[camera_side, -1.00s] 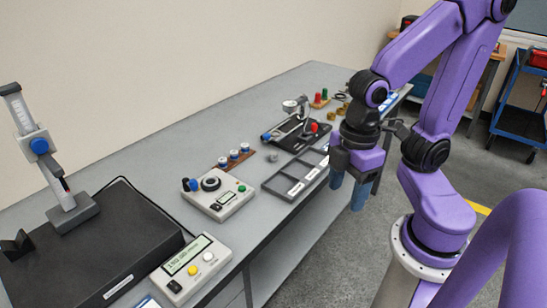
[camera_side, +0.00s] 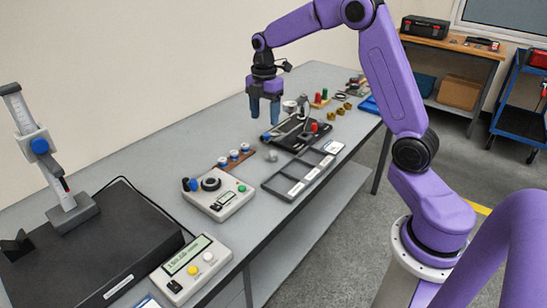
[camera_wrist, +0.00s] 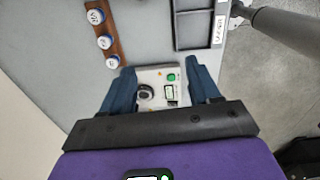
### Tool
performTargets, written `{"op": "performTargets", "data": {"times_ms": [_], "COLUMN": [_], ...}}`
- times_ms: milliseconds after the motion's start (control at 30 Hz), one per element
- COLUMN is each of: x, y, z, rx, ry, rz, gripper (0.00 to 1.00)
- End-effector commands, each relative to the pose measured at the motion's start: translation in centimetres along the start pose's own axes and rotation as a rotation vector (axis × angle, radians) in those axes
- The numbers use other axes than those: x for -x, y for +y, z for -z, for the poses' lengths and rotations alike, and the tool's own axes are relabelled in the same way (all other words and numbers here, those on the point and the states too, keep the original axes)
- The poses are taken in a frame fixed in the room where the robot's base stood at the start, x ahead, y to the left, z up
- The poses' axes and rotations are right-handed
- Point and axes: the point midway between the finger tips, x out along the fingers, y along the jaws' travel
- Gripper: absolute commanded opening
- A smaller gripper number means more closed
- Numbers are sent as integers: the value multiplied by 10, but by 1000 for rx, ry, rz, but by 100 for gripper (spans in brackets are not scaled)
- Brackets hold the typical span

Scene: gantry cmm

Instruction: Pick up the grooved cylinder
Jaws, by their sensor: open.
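A small grey cylinder (camera_side: 271,156), likely the grooved cylinder, stands on the bench between the rack of white-and-blue pieces and the grey tray in the side view. It is too small there to make out grooves. I do not see it in the wrist view. My gripper (camera_side: 265,108) is open and empty, fingers pointing down, high above the bench and clear of the cylinder. In the wrist view my gripper (camera_wrist: 160,75) has its blue fingers wide apart, with a control box seen beyond them.
A brown rack (camera_side: 228,161), a compartment tray (camera_side: 272,188) and a control box (camera_side: 222,206) surround the cylinder. A black fixture with a red knob (camera_side: 314,127) stands behind. Several brass pieces (camera_side: 339,111) lie farther back. A black slab (camera_side: 90,250) is at the left.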

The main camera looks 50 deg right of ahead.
Motion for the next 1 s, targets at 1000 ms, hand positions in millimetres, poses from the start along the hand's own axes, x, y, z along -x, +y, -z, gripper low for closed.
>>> {"op": "performTargets", "data": {"times_ms": [1000], "x": [-127], "y": [19], "z": [-83], "rx": [97], "ry": [1], "rz": [6], "gripper": [61]}}
